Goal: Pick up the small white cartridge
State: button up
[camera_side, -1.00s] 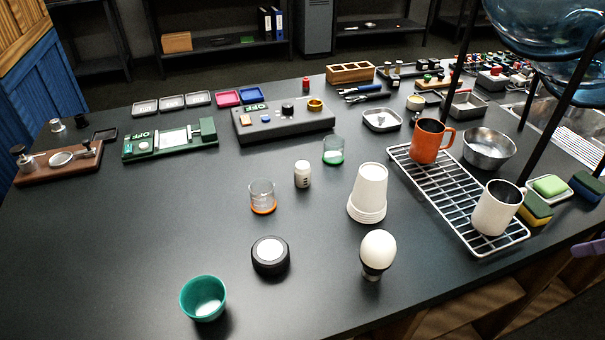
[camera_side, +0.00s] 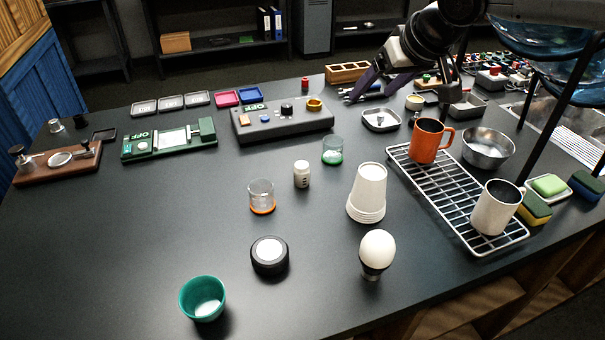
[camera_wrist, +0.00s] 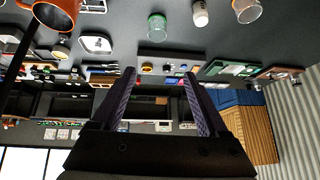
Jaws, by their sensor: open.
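A small white cylinder with dark marks (camera_side: 302,174) stands upright mid-table, between two small glass beakers; it also shows at the top of the wrist view (camera_wrist: 200,14). A small pale piece lies in the square metal tray (camera_side: 369,126) near the rack; it is too small to tell which of the two is the cartridge. My gripper (camera_wrist: 158,73) is open and empty, its two purple fingers apart. In the side view it hangs in the air at the upper right, above the back of the table, clear of both pieces.
An orange mug (camera_side: 425,141) and a white mug (camera_side: 496,208) stand on the wire rack (camera_side: 447,196). A stack of white cups (camera_side: 368,190) and a white egg-like ball on a dark stand (camera_side: 377,250) are at the front.

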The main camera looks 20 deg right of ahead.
jog(key=n+g, duration=0.2)
send_near(303, 167)
jog(key=x, duration=0.4)
jog(key=d+x, duration=0.1)
jog(key=x, duration=0.1)
jog(key=shift+s+f, duration=0.1)
jog(key=shift+a+x, duration=0.2)
jog(key=shift+x, duration=1.2)
jog(key=shift+a+x, duration=0.25)
jog(key=shift+x, duration=1.1)
grip_shut()
